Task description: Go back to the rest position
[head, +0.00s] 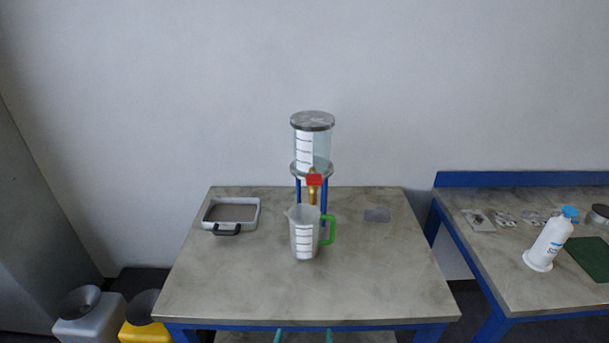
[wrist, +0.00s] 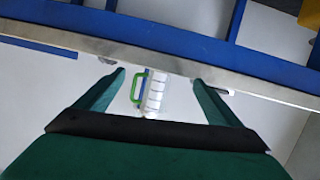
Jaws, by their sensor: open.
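My gripper (head: 303,336) shows at the bottom edge of the head view as two teal fingertips, in front of the table (head: 215,290). In the wrist view my gripper (wrist: 158,76) is open, its fingers wide apart with nothing held between them. A clear measuring jug (head: 304,243) with a green handle stands upright on the table, well beyond the fingers. The jug (wrist: 154,97) also shows between the fingers in the wrist view. Behind it a lidded clear vessel (head: 321,150) stands on blue legs, with a red valve handle (head: 314,180).
A tray (head: 256,217) with a black handle lies at the table's left. A second bench (head: 490,262) at right holds a white bottle (head: 549,245) and small parts. Containers (head: 92,318) stand low at left. The table front is clear.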

